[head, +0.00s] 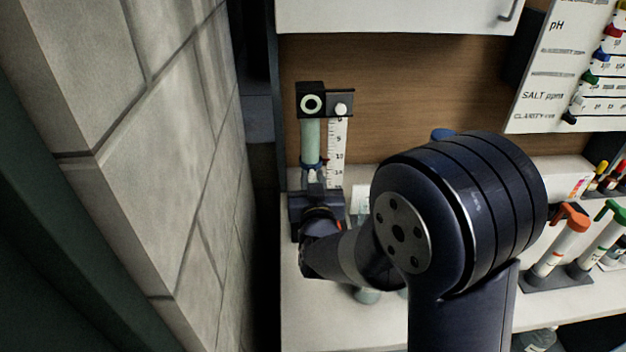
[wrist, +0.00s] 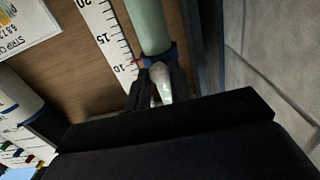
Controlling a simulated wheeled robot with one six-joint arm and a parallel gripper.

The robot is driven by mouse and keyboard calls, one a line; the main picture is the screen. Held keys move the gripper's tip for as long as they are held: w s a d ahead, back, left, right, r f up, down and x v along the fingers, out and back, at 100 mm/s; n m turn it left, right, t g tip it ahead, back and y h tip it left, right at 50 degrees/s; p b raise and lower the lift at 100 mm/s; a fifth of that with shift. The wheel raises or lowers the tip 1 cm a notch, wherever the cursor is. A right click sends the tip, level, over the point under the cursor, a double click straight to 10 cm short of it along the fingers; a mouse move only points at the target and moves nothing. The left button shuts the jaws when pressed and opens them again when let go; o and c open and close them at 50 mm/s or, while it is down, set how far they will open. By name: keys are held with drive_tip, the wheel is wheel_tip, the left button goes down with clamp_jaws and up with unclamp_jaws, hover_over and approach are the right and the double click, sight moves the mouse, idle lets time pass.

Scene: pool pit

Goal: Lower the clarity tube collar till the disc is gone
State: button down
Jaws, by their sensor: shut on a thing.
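The clarity tube (head: 311,138) stands upright at the back left, pale green and cloudy, under a black bracket (head: 311,88) with a white ring on its front. The blue collar (head: 312,163) sits around the tube's lower part; it also shows in the wrist view (wrist: 160,53) with a small red pointer at its side. My gripper (head: 314,180) is shut on the collar, with its dark fingers (wrist: 159,85) on either side in the wrist view. A pale, shiny piece shows between the fingers. The white numbered scale (head: 337,150) stands beside the tube; the pointer is near the 10 mark. I cannot see the disc.
A tiled wall (head: 170,150) stands close on the left. A white cabinet (head: 395,15) hangs above. At the right are a test chart (head: 560,70) and tubes with orange and green handles (head: 570,225). White counter (head: 310,310) is partly clear in front.

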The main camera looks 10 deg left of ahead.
wheel_tip(320, 180, down, 4)
drive_tip(key=b, duration=0.4)
drive_tip(key=shift+f, duration=0.2)
drive_tip(key=c, duration=1.3)
unclamp_jaws()
drive_tip(key=b+v, duration=0.2)
drive_tip(key=v, duration=0.8)
drive_tip(key=shift+s, duration=0.4)
